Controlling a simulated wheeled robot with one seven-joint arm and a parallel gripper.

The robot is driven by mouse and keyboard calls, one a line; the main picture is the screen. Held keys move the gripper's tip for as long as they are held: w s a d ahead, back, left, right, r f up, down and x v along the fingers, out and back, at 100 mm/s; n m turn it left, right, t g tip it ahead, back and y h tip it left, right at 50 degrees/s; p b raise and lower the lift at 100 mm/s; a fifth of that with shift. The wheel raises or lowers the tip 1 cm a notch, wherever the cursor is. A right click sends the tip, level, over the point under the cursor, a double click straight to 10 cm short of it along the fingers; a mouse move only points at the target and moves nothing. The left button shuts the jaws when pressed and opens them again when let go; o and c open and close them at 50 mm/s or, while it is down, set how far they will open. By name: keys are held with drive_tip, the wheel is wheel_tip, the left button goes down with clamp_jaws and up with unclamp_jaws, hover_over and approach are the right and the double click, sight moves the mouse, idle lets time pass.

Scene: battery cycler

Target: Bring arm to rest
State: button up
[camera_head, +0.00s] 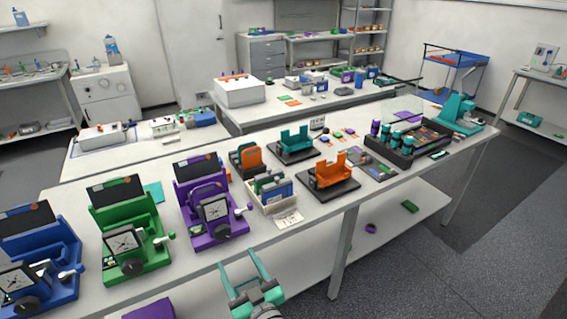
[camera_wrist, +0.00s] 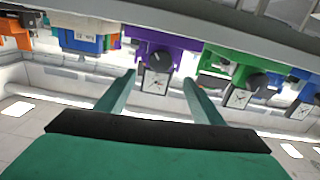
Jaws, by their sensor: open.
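My gripper (camera_head: 241,274) is at the bottom middle of the head view, in front of the near edge of the long white table. Its two teal fingers are spread apart with nothing between them. In the wrist view, my gripper (camera_wrist: 160,92) shows the same open fingers, and the picture is upside down. The purple cycler (camera_head: 208,203) stands on the table beyond the fingertips. It also shows between the fingers in the wrist view (camera_wrist: 176,45), apart from them.
The green cycler (camera_head: 130,234) and blue cyclers (camera_head: 45,258) stand left along the near edge. Orange (camera_head: 333,172) and teal holders (camera_head: 295,143) and a dark tray (camera_head: 400,158) stand right. A lower shelf (camera_head: 385,225) lies under the table. The floor (camera_head: 430,270) at right is clear.

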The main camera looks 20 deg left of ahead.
drive_tip(key=s+d+f+m+t+h, duration=0.2)
drive_tip(key=s+d+f+m+h, duration=0.3)
drive_tip(key=d, duration=0.5)
drive_tip(key=s+d+f+m+t+h, duration=0.15)
drive_tip(key=s+d+f+h, duration=0.25)
drive_tip(key=s+d+f, duration=0.5)
drive_tip(key=s+d+r+m+h, duration=0.2)
drive_tip(key=s+d+r, duration=0.1)
drive_tip(key=s, duration=0.5)
drive_tip(key=s+d+r+m+h, duration=0.2)
drive_tip(key=s+d+r, duration=0.1)
drive_tip(key=s+d, duration=0.3)
drive_tip(key=shift+s+d+h, duration=0.3)
drive_tip(key=shift+s, duration=0.8)
